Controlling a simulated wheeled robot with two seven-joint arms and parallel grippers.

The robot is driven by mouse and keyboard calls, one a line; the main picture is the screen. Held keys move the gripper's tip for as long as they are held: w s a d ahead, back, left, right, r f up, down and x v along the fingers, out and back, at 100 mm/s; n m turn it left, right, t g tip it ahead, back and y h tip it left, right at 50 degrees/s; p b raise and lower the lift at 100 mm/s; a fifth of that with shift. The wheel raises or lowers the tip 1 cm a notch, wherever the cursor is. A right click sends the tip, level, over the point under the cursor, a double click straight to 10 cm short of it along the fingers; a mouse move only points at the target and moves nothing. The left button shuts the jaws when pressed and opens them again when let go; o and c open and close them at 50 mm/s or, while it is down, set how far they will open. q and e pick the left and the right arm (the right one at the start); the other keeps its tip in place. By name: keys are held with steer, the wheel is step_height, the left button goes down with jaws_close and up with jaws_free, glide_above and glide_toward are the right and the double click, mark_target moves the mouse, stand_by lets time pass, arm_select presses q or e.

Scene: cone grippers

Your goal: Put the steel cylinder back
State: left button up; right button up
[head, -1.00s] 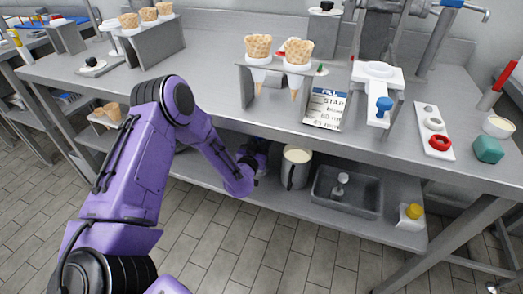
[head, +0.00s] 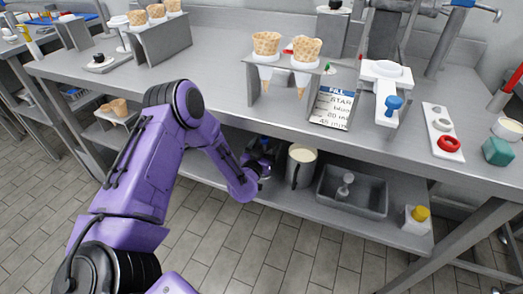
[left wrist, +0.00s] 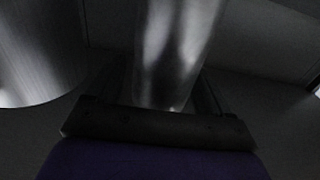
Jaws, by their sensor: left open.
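The steel cylinder (left wrist: 175,50) stands out as a shiny upright metal body in the middle of the left wrist view, directly ahead of my left gripper (left wrist: 160,98). The dark fingers lie on either side of its lower part; they are open, and contact cannot be made out. In the head view my left gripper (head: 262,167) is on the lower shelf under the counter, just left of a metal pot with pale contents (head: 302,166). The cylinder is mostly hidden there by the gripper and shade. My right gripper is not in view.
The counter (head: 215,95) overhangs the lower shelf (head: 285,200). A large metal curved body (left wrist: 38,50) is close on the left in the left wrist view. A grey sink-like tray (head: 350,192) and a yellow-capped container (head: 416,219) are right of the pot.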

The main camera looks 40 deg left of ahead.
arm_select(q)
steer(key=v, duration=1.1)
steer(key=s+d+f+g+h, duration=0.1)
steer(key=s+d+f+g, duration=0.15)
steer(key=s+f, duration=0.3)
steer(key=s+d+f+g+h, duration=0.1)
steer(key=s+f+g, duration=0.3)
steer(key=f, duration=0.2)
steer(key=s+d+f+n+g, duration=0.1)
steer(key=s+f+n+g, duration=0.1)
steer(key=s, duration=0.7)
steer(key=s+f+n+g+y, duration=0.1)
steer(key=s+f+n+g, duration=0.1)
steer(key=s+f+g, duration=0.3)
steer(key=s, duration=0.4)
steer(key=shift+s+d+g, duration=0.25)
steer(key=shift+d+g, duration=0.1)
steer(key=shift+r, duration=0.1)
step_height(320, 180, up, 12)
steer(key=p, duration=1.2)
steer(key=shift+r, duration=0.2)
